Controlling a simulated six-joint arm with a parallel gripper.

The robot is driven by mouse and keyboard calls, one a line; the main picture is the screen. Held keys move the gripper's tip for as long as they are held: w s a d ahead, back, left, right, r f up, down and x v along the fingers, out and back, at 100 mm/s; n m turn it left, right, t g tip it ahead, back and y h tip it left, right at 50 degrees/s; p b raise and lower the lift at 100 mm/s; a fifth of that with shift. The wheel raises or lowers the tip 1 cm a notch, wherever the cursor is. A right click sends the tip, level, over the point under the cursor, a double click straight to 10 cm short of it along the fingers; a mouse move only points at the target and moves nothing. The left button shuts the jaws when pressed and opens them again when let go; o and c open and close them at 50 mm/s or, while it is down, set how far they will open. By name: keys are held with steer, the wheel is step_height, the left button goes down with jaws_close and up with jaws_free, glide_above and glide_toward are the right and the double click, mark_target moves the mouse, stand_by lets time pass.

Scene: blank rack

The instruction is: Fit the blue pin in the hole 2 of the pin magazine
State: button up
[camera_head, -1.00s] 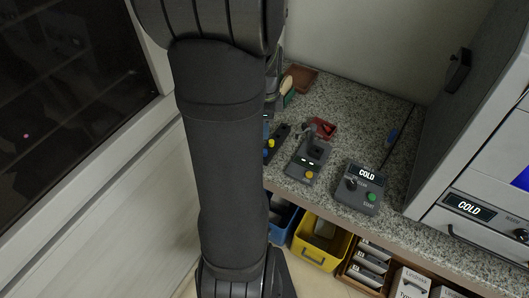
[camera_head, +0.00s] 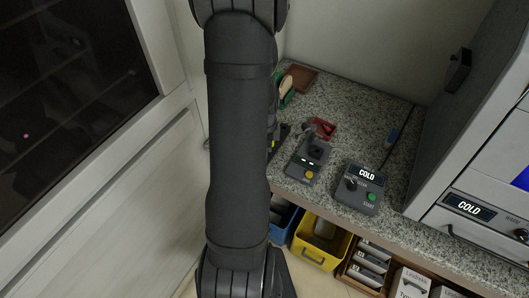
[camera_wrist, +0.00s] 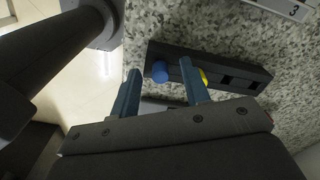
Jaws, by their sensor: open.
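In the wrist view, the blue pin (camera_wrist: 160,71) shows its round top at the left end of a dark block, the pin magazine (camera_wrist: 178,52). My gripper (camera_wrist: 160,66) is open, with one finger on each side of the blue pin in the picture; I cannot tell how far above it the fingertips are. A yellow pin (camera_wrist: 203,76) sits in the magazine, partly behind the right finger. Two dark square openings lie to its right. The hole numbers are not readable. In the head view, my arm hides the gripper and most of the magazine (camera_head: 283,132).
On the speckled counter (camera_head: 340,100) stand a grey device with a yellow button (camera_head: 306,160), a COLD control box (camera_head: 359,188) and a red item (camera_head: 322,127). A plate marked 3 (camera_wrist: 294,11) lies beyond the magazine. Blue and yellow bins (camera_head: 321,238) sit below the counter.

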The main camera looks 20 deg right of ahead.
jaws_close()
steer(key=shift+r, duration=0.1)
stand_by(0.3)
steer(key=shift+r, duration=0.6)
step_height(320, 180, up, 2)
steer(key=shift+w+r, duration=0.1)
steer(key=shift+r, duration=0.1)
steer(key=s+d+r, duration=0.7)
steer(key=s, duration=0.2)
steer(key=w+a+f+n, duration=0.1)
steer(key=w+a+n, duration=0.2)
steer(key=w, duration=0.7)
steer(key=w+a+f+n, duration=0.1)
steer(key=w+a+n, duration=0.2)
steer(key=w+a, duration=0.3)
steer(key=w, duration=0.5)
steer(key=shift+a, duration=0.35)
